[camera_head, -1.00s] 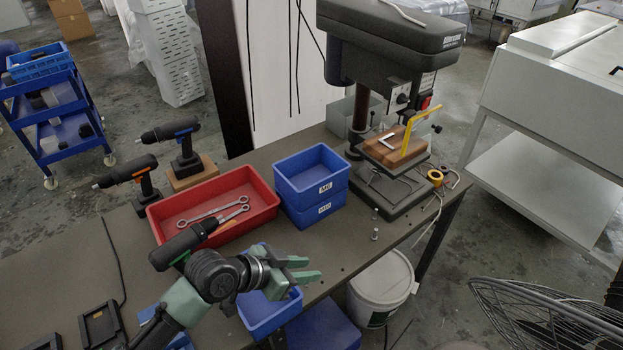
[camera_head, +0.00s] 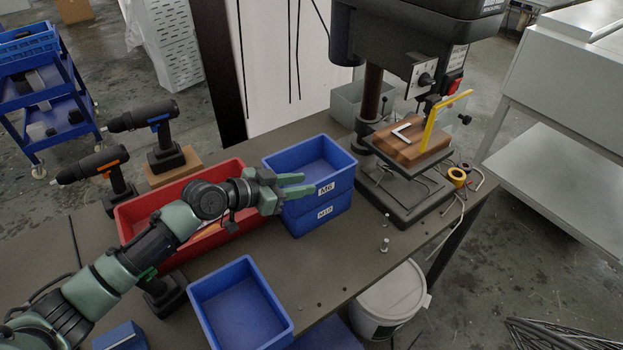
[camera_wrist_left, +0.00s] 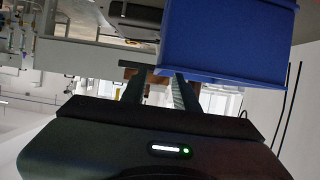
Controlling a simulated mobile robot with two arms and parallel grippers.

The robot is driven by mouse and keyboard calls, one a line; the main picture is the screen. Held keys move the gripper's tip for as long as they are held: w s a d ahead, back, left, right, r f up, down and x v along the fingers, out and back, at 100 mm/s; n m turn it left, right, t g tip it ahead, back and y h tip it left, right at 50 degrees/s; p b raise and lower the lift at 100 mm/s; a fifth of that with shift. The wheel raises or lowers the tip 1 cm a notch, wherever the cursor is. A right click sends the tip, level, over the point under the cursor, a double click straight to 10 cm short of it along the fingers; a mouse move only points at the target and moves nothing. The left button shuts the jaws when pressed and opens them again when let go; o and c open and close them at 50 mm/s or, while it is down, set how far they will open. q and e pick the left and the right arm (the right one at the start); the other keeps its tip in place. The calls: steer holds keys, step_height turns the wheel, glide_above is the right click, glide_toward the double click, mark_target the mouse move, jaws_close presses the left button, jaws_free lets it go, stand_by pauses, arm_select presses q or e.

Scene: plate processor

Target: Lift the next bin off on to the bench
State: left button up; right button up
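Two blue bins are stacked on the bench (camera_head: 360,285). The upper bin (camera_head: 326,190), labelled M6, is empty and sits on the lower bin (camera_head: 325,212), whose label looks like M10. My left gripper (camera_head: 308,183) is open and empty, with its fingers in front of the upper bin's left front side. In the left wrist view a blue bin (camera_wrist_left: 228,40) fills the top right, close to one finger of the gripper (camera_wrist_left: 160,84). I cannot tell whether a finger touches the bin. Another empty blue bin (camera_head: 240,308) stands apart at the bench's front edge. My right gripper is not in view.
A red tray (camera_head: 125,222) lies under my left arm. Two drills (camera_head: 165,140) stand behind it at left. A drill press (camera_head: 410,200) stands right of the stack, with small bolts (camera_head: 385,245) nearby. A white bucket (camera_head: 385,305) is below the bench edge.

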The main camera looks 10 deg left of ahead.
mark_target(326, 179)
arm_select(q)
steer(key=p+x, duration=0.1)
steer(key=x, duration=0.2)
steer(key=shift+w+a, duration=0.1)
steer(key=shift+a, duration=0.05)
steer(key=shift+w+d+r, duration=0.15)
steer(key=shift+d, duration=0.2)
steer(key=p+x, duration=0.1)
steer(key=x, duration=0.1)
steer(key=p+x, duration=0.1)
steer(key=shift+w+d+r, duration=0.1)
steer(key=shift+w+d, duration=0.15)
steer(key=shift+d, duration=0.15)
steer(key=shift+w+d+f, duration=0.25)
steer(key=shift+w+f, duration=0.05)
steer(key=shift+f, duration=0.05)
jaws_close()
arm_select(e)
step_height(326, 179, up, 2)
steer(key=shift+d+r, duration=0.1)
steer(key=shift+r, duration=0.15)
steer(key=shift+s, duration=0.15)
